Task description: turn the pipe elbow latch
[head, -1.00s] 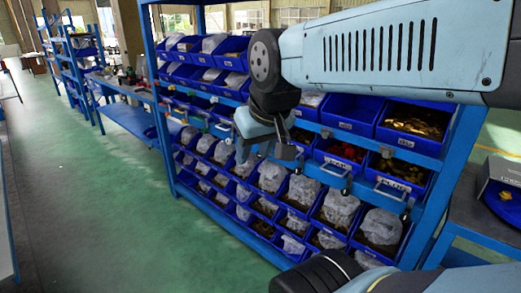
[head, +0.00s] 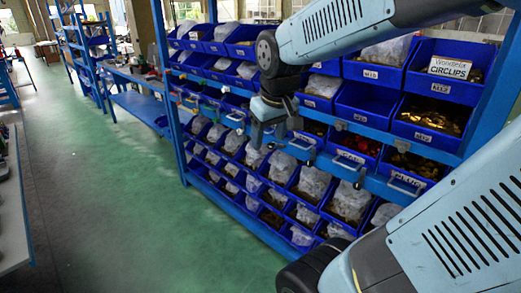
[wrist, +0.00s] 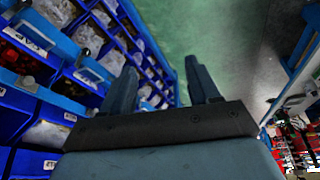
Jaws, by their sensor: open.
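My gripper (head: 274,127) hangs in front of the blue bin rack (head: 375,183) in the head view. In the wrist view its two fingers are apart with nothing between them (wrist: 162,82). Small latches with round dark knobs, such as one latch (head: 401,146), sit along the rack's blue rail between the upper and lower bins. Which one is the pipe elbow latch I cannot tell, as no elbow label is readable. My gripper hides part of the rail behind it. I see no contact with any latch.
Blue bins (head: 428,118) with labels and bagged parts fill the rack. In the wrist view bins (wrist: 40,130) stand close on the left. The green floor (head: 130,220) is clear to the left. A blue bench (head: 140,105) stands farther back.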

